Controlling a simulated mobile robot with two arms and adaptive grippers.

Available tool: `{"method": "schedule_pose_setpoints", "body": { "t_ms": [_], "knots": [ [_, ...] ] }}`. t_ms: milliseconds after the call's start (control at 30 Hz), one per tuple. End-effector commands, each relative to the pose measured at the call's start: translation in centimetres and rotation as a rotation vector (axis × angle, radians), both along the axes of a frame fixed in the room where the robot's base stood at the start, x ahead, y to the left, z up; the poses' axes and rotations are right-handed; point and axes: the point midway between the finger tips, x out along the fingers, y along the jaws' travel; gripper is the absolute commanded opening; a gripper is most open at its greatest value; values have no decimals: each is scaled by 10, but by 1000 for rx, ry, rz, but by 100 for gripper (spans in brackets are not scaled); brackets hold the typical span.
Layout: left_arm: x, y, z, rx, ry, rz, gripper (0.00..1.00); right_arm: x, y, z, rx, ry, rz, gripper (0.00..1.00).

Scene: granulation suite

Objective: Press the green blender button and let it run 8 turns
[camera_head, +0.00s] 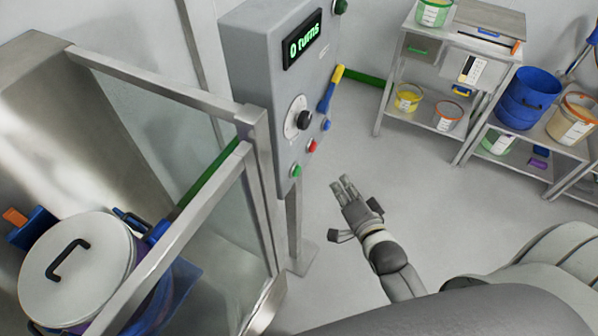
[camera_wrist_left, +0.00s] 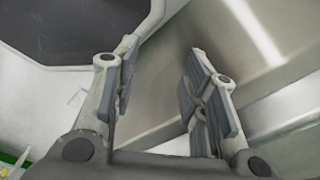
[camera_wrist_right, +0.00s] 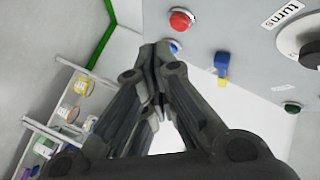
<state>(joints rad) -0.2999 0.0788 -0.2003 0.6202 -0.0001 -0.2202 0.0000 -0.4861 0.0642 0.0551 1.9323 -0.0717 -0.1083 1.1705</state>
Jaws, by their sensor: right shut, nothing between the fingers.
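The grey control panel (camera_head: 262,95) carries a display (camera_head: 303,42) reading "0 turns". The green button (camera_head: 296,170) is at its lower left, below the red button (camera_head: 312,145). My right gripper (camera_head: 343,184) is shut and empty, to the right of the green button in the head view and apart from the panel. In the right wrist view its fingertips (camera_wrist_right: 157,55) are together, with the red button (camera_wrist_right: 181,19) beyond them; the lower green button is out of that frame. My left gripper (camera_wrist_left: 160,78) is open and empty in the left wrist view.
A dial (camera_head: 298,118), blue button (camera_head: 326,125) and blue-yellow lever (camera_head: 330,90) share the panel. A framed clear guard (camera_head: 190,135) stands left, by a lidded pot (camera_head: 75,265). Shelves (camera_head: 450,135) with tubs stand at back right. Floor between is clear.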

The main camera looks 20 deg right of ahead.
Motion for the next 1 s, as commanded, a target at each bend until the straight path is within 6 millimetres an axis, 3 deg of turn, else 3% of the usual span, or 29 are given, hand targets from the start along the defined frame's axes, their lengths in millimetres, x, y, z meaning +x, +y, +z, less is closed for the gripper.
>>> {"method": "schedule_pose_setpoints", "body": {
  "t_ms": [300, 500, 1000],
  "knots": [
    [0, 0, -16, 0, 0, 0, 40, 35, 31, -2, 2, -2, 2, 0],
    [0, 0, -14, 0, 0, 0, 40, 49, 44, 0, 3, -2, -1, 0],
    [0, 0, -15, 0, 0, 0, 40, 55, 49, 0, 0, 0, 0, 0]
  ]
}}
